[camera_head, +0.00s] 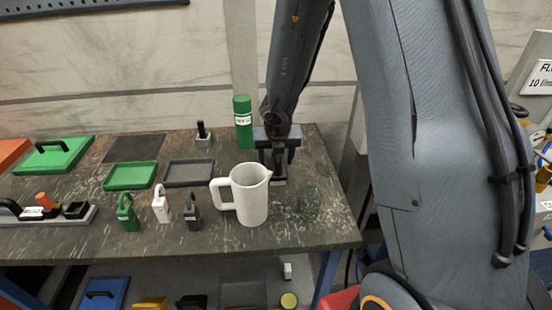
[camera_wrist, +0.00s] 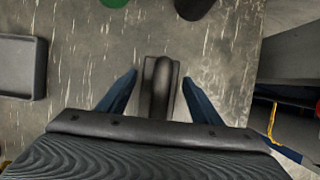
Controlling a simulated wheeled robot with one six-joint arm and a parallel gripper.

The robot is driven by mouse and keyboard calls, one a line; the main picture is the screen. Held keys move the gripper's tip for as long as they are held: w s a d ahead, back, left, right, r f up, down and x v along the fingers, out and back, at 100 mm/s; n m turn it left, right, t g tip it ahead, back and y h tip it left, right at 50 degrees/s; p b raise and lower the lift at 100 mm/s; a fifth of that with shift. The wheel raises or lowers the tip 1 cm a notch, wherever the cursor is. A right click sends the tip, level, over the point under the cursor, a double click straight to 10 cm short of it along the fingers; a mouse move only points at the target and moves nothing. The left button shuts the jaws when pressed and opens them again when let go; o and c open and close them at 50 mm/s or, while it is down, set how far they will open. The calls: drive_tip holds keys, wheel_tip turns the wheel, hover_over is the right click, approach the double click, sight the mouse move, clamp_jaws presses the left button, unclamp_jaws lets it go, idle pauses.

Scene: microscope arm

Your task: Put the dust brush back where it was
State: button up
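A dark object with a rounded, upright-looking handle, apparently the dust brush (camera_wrist: 159,92), stands on the dark table between my fingers in the wrist view. My gripper (camera_wrist: 160,77) is open around it, with a gap on each side between the blue fingers and the handle. In the head view my gripper (camera_head: 277,156) points down behind the white jug, near the table's right end. The brush (camera_head: 279,181) shows there only in part, with a pale lower edge on the table. My fingers and wrist hide much of it.
The white jug (camera_head: 249,195) stands close in front of my gripper, with a clear glass (camera_head: 308,203) to its right. A green bottle (camera_head: 243,122) stands behind. Green (camera_head: 130,176) and grey (camera_head: 189,173) trays, padlocks (camera_head: 161,205) and a black-handled block (camera_head: 203,134) lie left.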

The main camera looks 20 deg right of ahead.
drive_tip(key=shift+r, duration=0.1)
drive_tip(key=p+v, duration=0.6)
drive_tip(key=v, duration=0.5)
drive_tip(key=shift+s+r, duration=0.1)
drive_tip(key=shift+r, duration=0.2)
drive_tip(key=shift+r+n, duration=0.35)
drive_tip(key=shift+n, duration=0.15)
drive_tip(key=s+a+r+n+t+y, duration=0.1)
drive_tip(key=s+a+r+n, duration=0.15)
drive_tip(key=n, duration=0.75)
drive_tip(key=s+a+r+n+y, duration=0.1)
drive_tip(key=s+r+n+y, duration=0.15)
drive_tip(key=n, duration=0.75)
drive_tip(key=s+d+n+g+h, duration=0.2)
drive_tip(key=s+d+n+g, duration=0.1)
drive_tip(key=s+n, duration=1)
drive_tip(key=d+n, duration=0.1)
drive_tip(key=n, duration=0.3)
drive_tip(key=shift+s, duration=0.2)
drive_tip(key=shift+h, duration=0.25)
